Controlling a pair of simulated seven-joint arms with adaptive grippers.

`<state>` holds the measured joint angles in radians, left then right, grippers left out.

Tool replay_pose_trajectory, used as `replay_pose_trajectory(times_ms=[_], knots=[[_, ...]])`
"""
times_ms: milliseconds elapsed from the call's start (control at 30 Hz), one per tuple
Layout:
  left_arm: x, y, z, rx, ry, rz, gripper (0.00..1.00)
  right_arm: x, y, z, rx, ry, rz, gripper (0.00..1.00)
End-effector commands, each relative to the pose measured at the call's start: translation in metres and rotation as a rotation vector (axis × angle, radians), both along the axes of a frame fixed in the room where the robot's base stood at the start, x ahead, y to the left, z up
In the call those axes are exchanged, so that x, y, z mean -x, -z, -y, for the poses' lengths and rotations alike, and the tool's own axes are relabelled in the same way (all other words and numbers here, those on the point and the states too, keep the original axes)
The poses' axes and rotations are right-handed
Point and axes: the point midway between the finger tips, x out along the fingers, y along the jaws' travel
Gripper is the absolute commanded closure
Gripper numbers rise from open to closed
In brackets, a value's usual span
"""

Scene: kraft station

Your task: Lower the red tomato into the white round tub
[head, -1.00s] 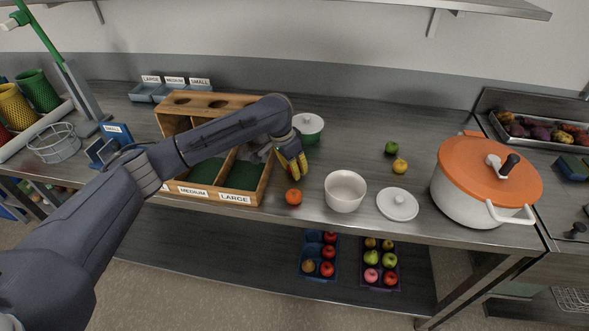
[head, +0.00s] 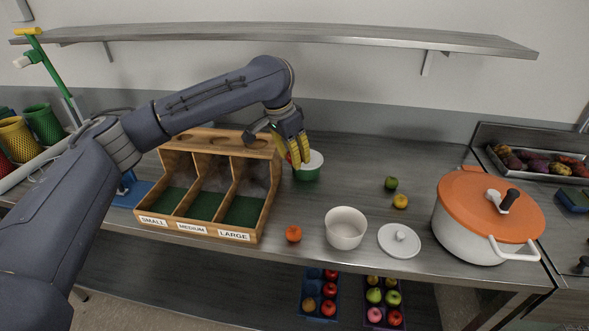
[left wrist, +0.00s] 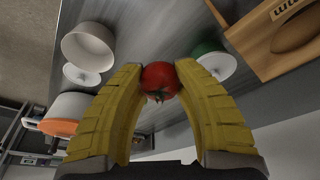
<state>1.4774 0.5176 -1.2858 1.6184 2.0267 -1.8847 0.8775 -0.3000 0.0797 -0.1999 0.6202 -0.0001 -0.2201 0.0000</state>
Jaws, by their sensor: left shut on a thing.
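My left gripper (head: 298,163) is shut on the red tomato (left wrist: 160,79); in the left wrist view the tomato sits between the yellow fingertips (left wrist: 160,78). In the head view the fingers mostly hide it. The gripper is above the counter, in front of the green pot in the picture. The white round tub (head: 346,230) stands upright and open nearer the counter's front edge, to the right of the gripper; it also shows in the left wrist view (left wrist: 88,48). Its inside looks empty. My right gripper is not in view.
A white lid (head: 399,241) lies right of the tub, and an orange fruit (head: 293,233) left of it. The green pot (head: 306,175), wooden sorter (head: 253,235) and large orange-lidded pot (head: 488,212) stand around. Green and yellow fruits (head: 400,201) lie behind the tub. A shelf (head: 300,35) hangs above.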

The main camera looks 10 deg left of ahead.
Motion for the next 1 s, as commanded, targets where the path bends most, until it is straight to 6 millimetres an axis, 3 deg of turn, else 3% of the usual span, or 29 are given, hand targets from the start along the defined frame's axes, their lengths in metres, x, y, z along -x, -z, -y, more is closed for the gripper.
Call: replay_pose_trajectory(times_ms=[267, 533, 1000], knots=[[0.004, -0.016, 0.009, 0.0, 0.002, 0.002, 0.94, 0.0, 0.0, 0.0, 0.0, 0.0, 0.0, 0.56], [0.021, -0.019, 0.046, -0.001, 0.004, 0.001, 0.94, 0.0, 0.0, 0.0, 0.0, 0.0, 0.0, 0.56], [0.051, 0.012, 0.111, -0.001, 0.002, 0.0, 0.94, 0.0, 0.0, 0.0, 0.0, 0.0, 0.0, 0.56]])
